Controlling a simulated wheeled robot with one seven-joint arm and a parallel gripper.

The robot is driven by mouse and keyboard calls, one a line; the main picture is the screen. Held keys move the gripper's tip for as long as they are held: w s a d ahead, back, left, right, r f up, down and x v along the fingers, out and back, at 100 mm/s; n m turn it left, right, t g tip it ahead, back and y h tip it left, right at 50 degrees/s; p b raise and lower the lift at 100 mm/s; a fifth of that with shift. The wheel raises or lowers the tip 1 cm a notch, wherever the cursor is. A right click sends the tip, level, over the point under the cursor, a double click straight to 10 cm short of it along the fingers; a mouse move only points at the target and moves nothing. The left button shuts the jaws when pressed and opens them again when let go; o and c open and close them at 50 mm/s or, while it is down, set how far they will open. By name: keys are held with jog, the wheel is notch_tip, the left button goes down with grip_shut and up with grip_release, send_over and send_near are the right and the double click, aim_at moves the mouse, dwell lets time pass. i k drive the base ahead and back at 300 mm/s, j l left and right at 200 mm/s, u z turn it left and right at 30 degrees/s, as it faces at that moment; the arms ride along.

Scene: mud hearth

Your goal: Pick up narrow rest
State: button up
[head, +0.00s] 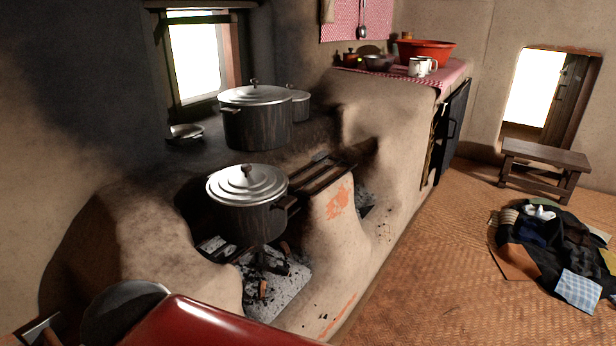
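No thing in the head view is clearly marked as the narrow rest. A low dark wooden bench (546,155) with a narrow flat top stands upright on the mat floor at the right, near the doorway. Dark narrow bars (318,178) lie across the clay hearth (338,225) beside the front lidded pot (246,190). I cannot tell which of these, if either, is the narrow rest. My gripper is not in view.
A second lidded pot (255,115) stands further back on the hearth. A heap of clothes (560,240) lies on the floor at right. A red basin (426,52) sits on the cloth-covered counter. The woven floor (430,260) between hearth and clothes is clear.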

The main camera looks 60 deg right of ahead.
aim_at(298, 191)
jog(key=z, duration=2.2)
jog(key=i+l+u, duration=0.1)
jog(key=i+l, duration=0.2)
jog(key=i+l+u, duration=0.15)
jog(key=i+l, duration=0.15)
jog(key=i+l+u, duration=0.1)
jog(key=i+l, duration=0.15)
jog(key=l, duration=0.2)
jog(key=i+l+u, duration=0.1)
jog(key=i+l, duration=0.2)
jog(key=i+l+u, duration=0.1)
jog(key=l, duration=0.45)
jog(key=i+l+u, duration=0.15)
jog(key=i+l, duration=0.2)
jog(key=l, duration=0.1)
